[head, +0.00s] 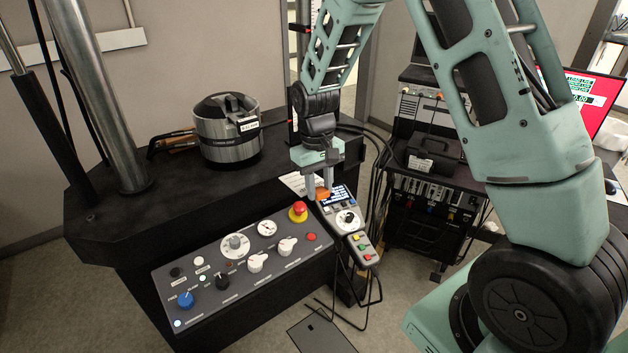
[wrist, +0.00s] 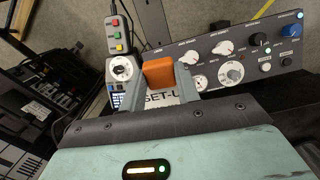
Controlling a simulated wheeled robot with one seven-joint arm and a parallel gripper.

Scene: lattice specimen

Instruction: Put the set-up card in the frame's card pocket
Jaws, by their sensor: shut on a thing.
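The set-up card (wrist: 163,97) is white with large black letters, of which "SET-U" shows, and has an orange grip block (wrist: 158,73). In the head view the white card (head: 297,183) lies low at the left of my gripper (head: 320,192), with the orange block between the fingertips. In the wrist view my gripper (wrist: 160,78) has one finger on each side of the block and is shut on it. The dark frame (head: 135,195) has a shiny column at the left. I cannot make out the card pocket in either view.
A control panel (head: 205,290) with knobs and a red stop button (head: 298,211) is just left of my gripper. A handset (head: 350,222) with a dial and coloured buttons is close on the right. A metal cylinder (head: 228,135) stands on the frame behind. Cables hang at the right.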

